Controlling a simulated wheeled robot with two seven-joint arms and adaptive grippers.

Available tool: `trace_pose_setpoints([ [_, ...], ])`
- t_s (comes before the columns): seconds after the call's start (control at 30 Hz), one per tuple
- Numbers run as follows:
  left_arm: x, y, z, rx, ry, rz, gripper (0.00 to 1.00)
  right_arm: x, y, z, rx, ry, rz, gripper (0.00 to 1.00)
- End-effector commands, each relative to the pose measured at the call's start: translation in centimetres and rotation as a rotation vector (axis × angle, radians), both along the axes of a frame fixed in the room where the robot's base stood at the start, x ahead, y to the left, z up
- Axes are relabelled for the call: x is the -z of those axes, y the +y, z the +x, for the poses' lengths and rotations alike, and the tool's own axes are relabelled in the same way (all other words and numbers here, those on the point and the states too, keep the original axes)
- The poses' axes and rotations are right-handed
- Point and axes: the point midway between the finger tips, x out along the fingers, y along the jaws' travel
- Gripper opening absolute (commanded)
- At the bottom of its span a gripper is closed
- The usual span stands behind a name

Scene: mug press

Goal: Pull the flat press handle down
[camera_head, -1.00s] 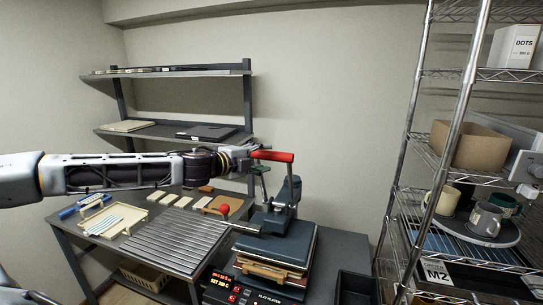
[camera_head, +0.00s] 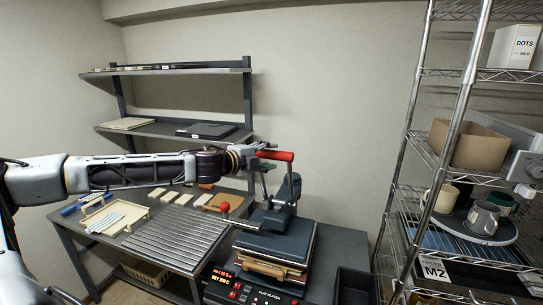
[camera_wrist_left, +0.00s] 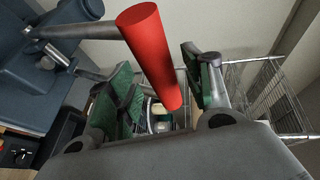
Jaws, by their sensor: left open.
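The flat press (camera_head: 278,238) stands on the bench, with its dark upper part raised on a post. Its handle (camera_head: 280,156) is a red bar, held up high and roughly level. My left gripper (camera_head: 266,158) reaches in from the left at the handle's height. In the left wrist view the red handle (camera_wrist_left: 150,50) runs between the open green-padded fingers of the left gripper (camera_wrist_left: 162,78). I cannot tell whether either pad touches it. My right gripper is out of view.
A lever with a red knob (camera_head: 225,207) sticks out left of the press. A ribbed plate (camera_head: 175,242) and a cream tray (camera_head: 112,218) lie on the bench at left. A wire rack (camera_head: 440,190) with mugs stands at right. A dark bin (camera_head: 355,287) is beside the press.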

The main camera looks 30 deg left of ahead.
Motion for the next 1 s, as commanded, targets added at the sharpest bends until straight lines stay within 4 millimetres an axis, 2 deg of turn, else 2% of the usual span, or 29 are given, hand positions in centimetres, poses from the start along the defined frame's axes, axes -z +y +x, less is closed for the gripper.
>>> trace_pose_setpoints([
  [0.47,0.2,-0.1,0.8,-0.002,0.001,0.001,0.50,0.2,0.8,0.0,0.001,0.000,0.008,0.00],
  [1.0,0.4,-0.3,1.8,-0.001,0.001,0.001,0.50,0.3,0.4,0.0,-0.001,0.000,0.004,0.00],
])
